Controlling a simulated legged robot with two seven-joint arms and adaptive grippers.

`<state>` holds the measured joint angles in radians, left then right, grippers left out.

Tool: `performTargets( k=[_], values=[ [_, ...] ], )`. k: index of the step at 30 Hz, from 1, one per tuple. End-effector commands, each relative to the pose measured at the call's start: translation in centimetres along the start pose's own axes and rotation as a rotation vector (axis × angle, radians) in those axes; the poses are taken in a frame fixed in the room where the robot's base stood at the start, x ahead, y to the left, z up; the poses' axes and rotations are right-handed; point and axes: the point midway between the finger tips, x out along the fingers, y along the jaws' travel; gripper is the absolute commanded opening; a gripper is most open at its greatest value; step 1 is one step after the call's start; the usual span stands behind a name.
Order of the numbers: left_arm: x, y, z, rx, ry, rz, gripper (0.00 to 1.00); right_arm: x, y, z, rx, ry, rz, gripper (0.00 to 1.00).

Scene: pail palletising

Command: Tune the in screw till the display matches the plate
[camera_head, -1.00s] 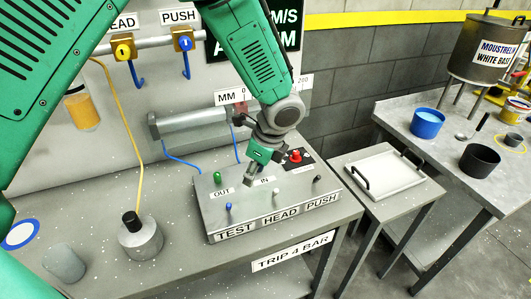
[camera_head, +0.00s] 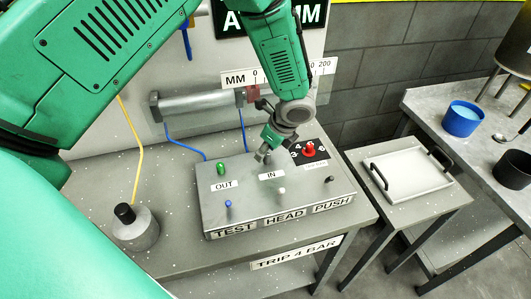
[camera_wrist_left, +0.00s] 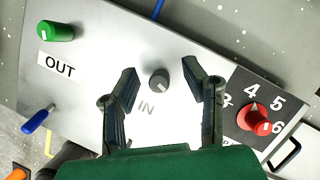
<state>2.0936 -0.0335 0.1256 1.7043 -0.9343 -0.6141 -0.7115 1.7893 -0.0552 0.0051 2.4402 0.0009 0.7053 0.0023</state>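The IN screw is a small grey knob (camera_wrist_left: 159,79) on the sloped panel of the grey test box (camera_head: 215,213), beside the IN label (camera_head: 271,175). My left gripper (camera_head: 262,156) is over the panel behind that label. In the left wrist view my left gripper (camera_wrist_left: 159,75) is open, its two fingers apart on either side of the grey knob with gaps showing. The plate (camera_head: 297,252) on the table's front edge reads TRIP 4 BAR. My right gripper is not in view.
The green OUT screw (camera_head: 221,168) is left of the gripper. A red knob (camera_wrist_left: 258,120) with a numbered dial is to its right. Blue, white and black toggles line the box's front. A cylinder (camera_head: 200,104) with a MM scale lies behind.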

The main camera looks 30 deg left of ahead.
Motion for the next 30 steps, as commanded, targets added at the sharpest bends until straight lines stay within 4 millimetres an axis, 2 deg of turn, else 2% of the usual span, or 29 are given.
performTargets(
  k=[4, 16, 17, 18, 20, 30],
  values=[
    [1.4, 0.0, -0.4, 0.003, -0.006, 0.000, 0.39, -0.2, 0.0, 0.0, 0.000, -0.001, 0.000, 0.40],
    [2.4, -0.1, -0.2, 0.002, -0.003, -0.001, 0.39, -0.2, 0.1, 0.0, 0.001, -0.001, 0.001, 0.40],
    [2.4, -0.1, -0.1, 0.002, -0.002, -0.001, 0.32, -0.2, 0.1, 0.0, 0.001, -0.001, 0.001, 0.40],
    [2.5, 0.0, 0.0, 0.002, 0.000, -0.001, 0.18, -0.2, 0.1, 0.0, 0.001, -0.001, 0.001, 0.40],
    [2.6, 0.0, 0.1, 0.002, 0.001, -0.001, 0.00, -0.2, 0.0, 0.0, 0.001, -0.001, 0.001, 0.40],
    [2.6, -0.1, 0.3, 0.001, -0.008, 0.002, 0.00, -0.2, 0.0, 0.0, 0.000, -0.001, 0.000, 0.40]
  ],
)
